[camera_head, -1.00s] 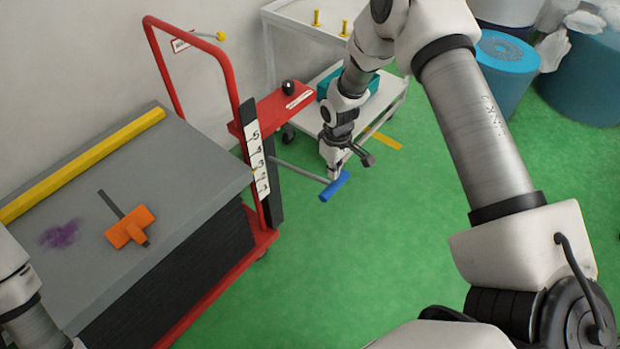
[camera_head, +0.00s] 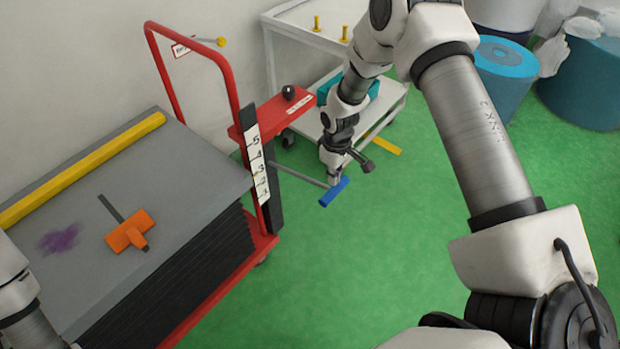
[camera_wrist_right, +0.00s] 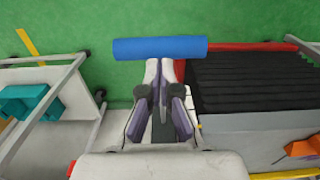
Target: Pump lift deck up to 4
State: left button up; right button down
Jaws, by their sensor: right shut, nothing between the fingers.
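The red lift cart (camera_head: 235,85) carries a grey deck (camera_head: 185,165) on a black folded bellows (camera_head: 205,255). A white scale strip (camera_head: 257,165) numbered up to 5 stands at the deck's right end; a small yellow mark shows beside it, but its exact level is too small to read. A thin grey lever ends in a blue crossbar (camera_head: 334,192), low above the floor. My right gripper (camera_head: 335,179) is shut and empty, with its tips at the crossbar. The crossbar (camera_wrist_right: 160,48) lies just past those tips in the wrist view; contact is unclear. My left gripper is out of view.
On the deck lie an orange tool (camera_head: 131,230), a yellow bar (camera_head: 85,170) and a purple smudge (camera_head: 58,239). A white trolley (camera_head: 335,50) with a teal box (camera_head: 365,88) stands behind. Blue drums (camera_head: 588,85) stand at back right. Green floor (camera_head: 385,260) is clear at front.

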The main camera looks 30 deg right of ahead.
dwell(0.3)
notch_tip(320, 180, down, 15)
jog(key=b, duration=1)
jog(key=shift+w+a, duration=0.2)
jog(key=shift+w, duration=0.2)
dwell(0.4)
jog(key=shift+r, duration=0.15)
